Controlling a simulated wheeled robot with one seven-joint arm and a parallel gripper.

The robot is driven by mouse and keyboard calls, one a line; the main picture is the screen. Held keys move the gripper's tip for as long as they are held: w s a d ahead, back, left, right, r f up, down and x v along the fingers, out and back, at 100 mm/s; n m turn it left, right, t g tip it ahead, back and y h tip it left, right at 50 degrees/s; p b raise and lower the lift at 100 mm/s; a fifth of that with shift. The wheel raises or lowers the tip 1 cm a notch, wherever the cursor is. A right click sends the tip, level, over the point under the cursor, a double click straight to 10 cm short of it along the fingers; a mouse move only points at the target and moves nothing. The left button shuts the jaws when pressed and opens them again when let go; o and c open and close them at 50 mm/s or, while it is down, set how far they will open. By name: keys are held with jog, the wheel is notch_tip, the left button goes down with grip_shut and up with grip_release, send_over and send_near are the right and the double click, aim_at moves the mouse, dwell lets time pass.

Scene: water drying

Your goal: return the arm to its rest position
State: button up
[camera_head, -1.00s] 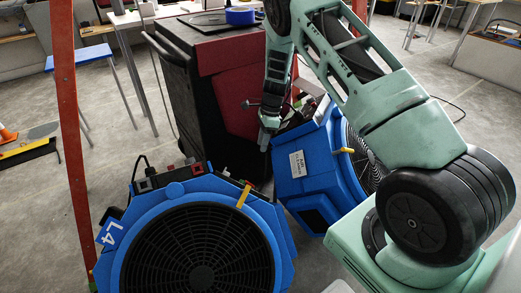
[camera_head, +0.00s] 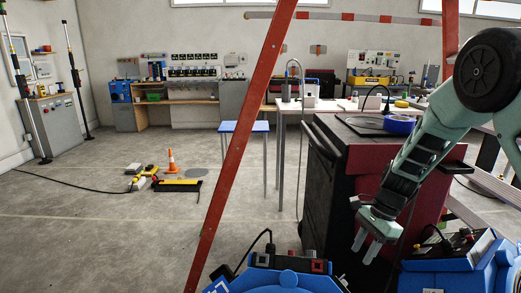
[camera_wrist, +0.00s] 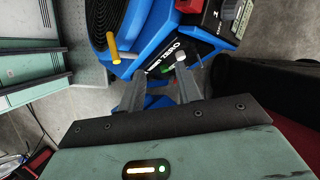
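My gripper (camera_head: 366,247) hangs at the lower right in the head view, fingers pointing down, in front of the black and red cart. The two fingers are apart with nothing between them. The wrist view also shows the spread, empty fingers (camera_wrist: 161,92) above a blue machine (camera_wrist: 146,55) with a round black grille and a yellow handle. My arm is bent, coming in from the right edge of the head view.
One blue machine (camera_head: 283,281) is cut off at the bottom edge, another (camera_head: 450,275) is at lower right. The black and red cart (camera_head: 338,205) stands behind my gripper. A red post (camera_head: 240,145) crosses the view. Floor at left is mostly clear, with an orange cone (camera_head: 171,161).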

jog(key=s+a+r+n+h, duration=0.1)
jog(key=s+a+r+n, duration=1.05)
jog(key=s+a, duration=0.35)
jog(key=s+d+r+n+t+h, duration=0.1)
jog(key=s+r+n+t+h, duration=0.15)
jog(key=s+n, duration=1.15)
notch_tip(320, 180, up, 20)
jog(key=s+m+g+p, duration=0.1)
jog(key=m+p, duration=0.1)
jog(key=p, duration=1.7)
jog(key=shift+s+f+p, duration=0.2)
jog(key=shift+s+p, duration=0.1)
jog(key=shift+m, duration=0.25)
